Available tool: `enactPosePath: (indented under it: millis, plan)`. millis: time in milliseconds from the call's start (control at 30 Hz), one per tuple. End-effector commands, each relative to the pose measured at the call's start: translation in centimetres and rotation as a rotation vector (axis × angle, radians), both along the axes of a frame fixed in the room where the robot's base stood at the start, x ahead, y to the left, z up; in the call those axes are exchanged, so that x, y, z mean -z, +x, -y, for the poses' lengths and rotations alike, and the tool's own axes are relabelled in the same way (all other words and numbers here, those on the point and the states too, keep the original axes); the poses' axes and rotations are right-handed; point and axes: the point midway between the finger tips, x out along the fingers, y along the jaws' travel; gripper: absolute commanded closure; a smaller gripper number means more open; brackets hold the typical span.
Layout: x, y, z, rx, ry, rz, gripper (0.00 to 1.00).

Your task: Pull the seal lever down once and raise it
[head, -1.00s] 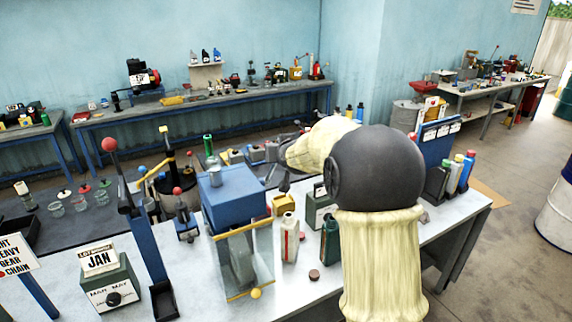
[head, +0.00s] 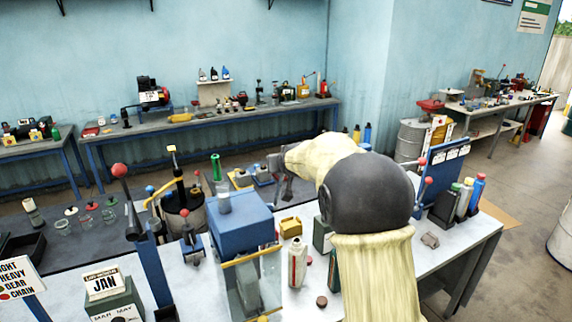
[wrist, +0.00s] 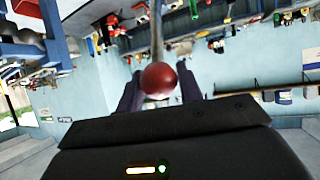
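My gripper (head: 277,178) hangs above the back part of the bench in the head view, beyond the blue press-like machine (head: 238,230). In the wrist view its two dark fingers stand apart, with a red ball knob (wrist: 159,80) in line with the gap. A thin grey rod runs up from the knob. I cannot tell if the fingers touch the knob. In the head view, red-knobbed levers stand on a tall blue post (head: 148,250) at left and by a blue panel (head: 442,165) at right. Which one is the seal lever is not clear.
A bottle rack (head: 445,210) is at right. Open floor lies to the right.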

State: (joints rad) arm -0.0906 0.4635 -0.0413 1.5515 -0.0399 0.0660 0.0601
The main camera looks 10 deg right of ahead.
Motion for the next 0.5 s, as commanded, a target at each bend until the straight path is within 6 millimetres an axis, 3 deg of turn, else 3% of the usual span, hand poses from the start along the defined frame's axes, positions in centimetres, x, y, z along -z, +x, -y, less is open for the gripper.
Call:
enactPosePath:
  millis: [33, 100, 500]
  plan:
    - [0.46, -0.09, -0.16, -0.002, 0.000, -0.010, 0.55]
    - [0.43, -0.08, -0.11, -0.002, 0.000, -0.009, 0.44]
    - [0.02, -0.46, 0.16, 0.001, 0.000, -0.003, 0.44]
